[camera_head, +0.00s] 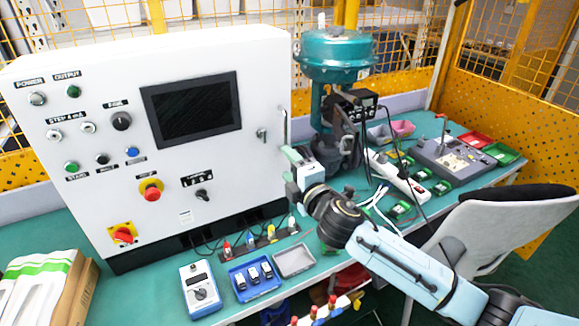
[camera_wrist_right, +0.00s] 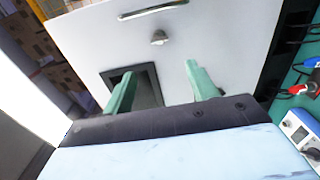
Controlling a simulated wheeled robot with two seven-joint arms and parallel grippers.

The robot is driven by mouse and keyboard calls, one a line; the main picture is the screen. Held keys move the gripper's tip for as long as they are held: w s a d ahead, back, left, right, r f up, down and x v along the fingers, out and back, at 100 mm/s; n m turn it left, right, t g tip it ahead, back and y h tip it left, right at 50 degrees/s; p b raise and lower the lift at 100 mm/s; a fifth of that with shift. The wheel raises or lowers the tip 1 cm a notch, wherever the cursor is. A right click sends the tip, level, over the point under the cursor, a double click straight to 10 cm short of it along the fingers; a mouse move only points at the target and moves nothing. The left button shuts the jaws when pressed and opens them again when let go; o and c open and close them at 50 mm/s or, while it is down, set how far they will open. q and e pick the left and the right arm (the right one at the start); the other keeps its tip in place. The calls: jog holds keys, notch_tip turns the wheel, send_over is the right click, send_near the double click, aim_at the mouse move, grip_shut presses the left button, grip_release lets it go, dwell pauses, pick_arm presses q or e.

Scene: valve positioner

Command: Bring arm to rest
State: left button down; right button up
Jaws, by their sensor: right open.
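My right arm comes in from the lower right in the head view. Its gripper (camera_head: 291,160) has pale green fingers and is at the right edge of the white control cabinet (camera_head: 70,190), below the cabinet's door handle. In the right wrist view the two fingers of the right gripper (camera_wrist_right: 158,82) are wide apart with nothing between them. The cabinet front (camera_wrist_right: 215,35) fills the view behind them, with a handle, a lock knob and part of the dark screen. Whether the fingers touch the cabinet cannot be told. My left gripper is not in view.
A teal valve actuator (camera_head: 334,55) stands just behind the gripper. A power strip (camera_head: 400,178) with cables lies to its right. A blue tray (camera_head: 254,282), a grey tray (camera_head: 294,261) and a handheld meter (camera_head: 200,289) lie in front. A chair (camera_head: 500,230) stands at the right.

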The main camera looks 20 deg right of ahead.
jog(key=s+d+f+m+g+h, duration=0.35)
jog(key=s+f+m+g, duration=0.25)
jog(key=s+f+m, duration=0.8)
jog(key=s+d+f+m+g, duration=0.15)
jog(key=s+g, duration=0.25)
jog(key=s, duration=0.8)
jog(key=s+f+m+g, duration=0.3)
jog(key=s+g, duration=0.1)
jog(key=s, duration=0.7)
notch_tip(320, 180, down, 28)
jog(key=s+g+b, duration=0.1)
jog(key=s+b, duration=0.1)
jog(key=b, duration=0.3)
jog(key=s+d+f+b, duration=0.1)
jog(key=s+f+b, duration=0.1)
jog(key=s+f, duration=0.6)
jog(key=s+d+f+g+b, duration=0.1)
jog(key=s+f, duration=0.7)
jog(key=f, duration=0.3)
jog(key=shift+s+d+f+g+b, duration=0.2)
jog(key=shift+d+f+g+b, duration=0.1)
jog(key=shift+d+f+b, duration=0.05)
jog(key=shift+n, duration=0.25)
